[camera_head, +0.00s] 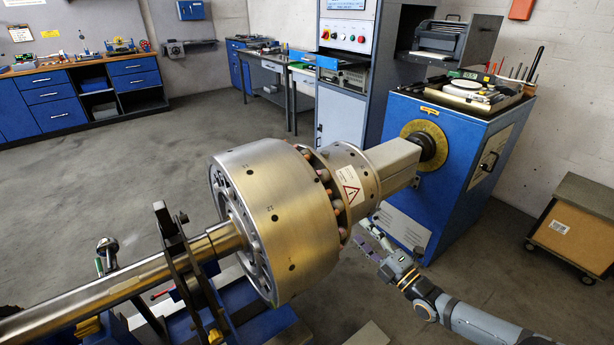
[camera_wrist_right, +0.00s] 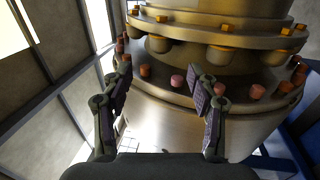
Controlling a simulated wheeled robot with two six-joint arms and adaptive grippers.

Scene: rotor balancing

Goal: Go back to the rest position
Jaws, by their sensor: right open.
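The large metal rotor (camera_head: 285,215) lies across the head view, its shaft (camera_head: 120,285) running to the lower left. My right gripper (camera_head: 372,234) is at the right of the rotor, low beside its flange. In the right wrist view, my right gripper (camera_wrist_right: 162,84) is open, its two dark-padded fingers apart with nothing held between them. Beyond the fingers, the rotor flange (camera_wrist_right: 230,75) shows a ring of reddish plugs or bolt ends (camera_wrist_right: 178,81). I cannot tell the exact gap between fingertips and flange. My left gripper is not in view.
A blue drive cabinet (camera_head: 445,170) stands behind the rotor, joined to it by a coupling (camera_head: 425,145). Steel stand parts (camera_head: 180,260) surround the shaft. A cart (camera_head: 580,225) stands at the right. The grey floor (camera_head: 100,165) is clear at the left.

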